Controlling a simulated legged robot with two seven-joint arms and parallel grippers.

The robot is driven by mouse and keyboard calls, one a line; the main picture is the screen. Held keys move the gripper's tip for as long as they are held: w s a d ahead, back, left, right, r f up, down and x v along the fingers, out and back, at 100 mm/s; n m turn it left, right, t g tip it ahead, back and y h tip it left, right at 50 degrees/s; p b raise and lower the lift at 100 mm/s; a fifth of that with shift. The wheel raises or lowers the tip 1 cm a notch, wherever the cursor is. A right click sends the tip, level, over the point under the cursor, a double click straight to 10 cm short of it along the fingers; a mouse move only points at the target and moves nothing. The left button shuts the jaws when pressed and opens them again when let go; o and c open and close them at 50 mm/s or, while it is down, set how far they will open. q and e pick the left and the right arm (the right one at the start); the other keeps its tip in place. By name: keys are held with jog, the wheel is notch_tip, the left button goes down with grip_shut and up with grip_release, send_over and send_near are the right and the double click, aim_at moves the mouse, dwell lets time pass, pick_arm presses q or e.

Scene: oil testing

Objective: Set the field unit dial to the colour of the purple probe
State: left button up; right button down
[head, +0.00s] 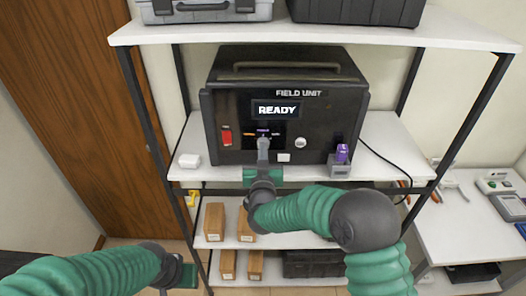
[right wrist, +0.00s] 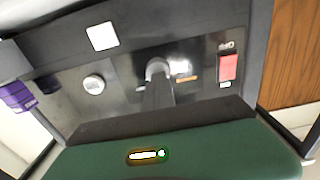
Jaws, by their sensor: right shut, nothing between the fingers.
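The black field unit (head: 285,170) stands on the middle shelf, and its display (head: 277,109) reads READY. The dial area with small coloured marks (head: 263,132) is in the middle of its front panel, with the dial mostly hidden behind my right gripper. The purple probe (head: 342,153) stands upright in a small grey holder at the unit's right; it also shows at the left edge of the right wrist view (right wrist: 16,97). My right gripper (head: 263,143) is shut and empty, with its tips at the dial; contact cannot be told. My left gripper (head: 182,274) is low at the left, fingers unclear.
The panel has a red switch (head: 226,136), a round pale knob (head: 300,142) and a white square (head: 284,157). Cardboard boxes (head: 214,221) stand on the shelf below.

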jog(key=c, duration=2.1)
grip_release()
jog(key=shift+w+d, duration=0.15)
jog(key=shift+d, duration=0.15)
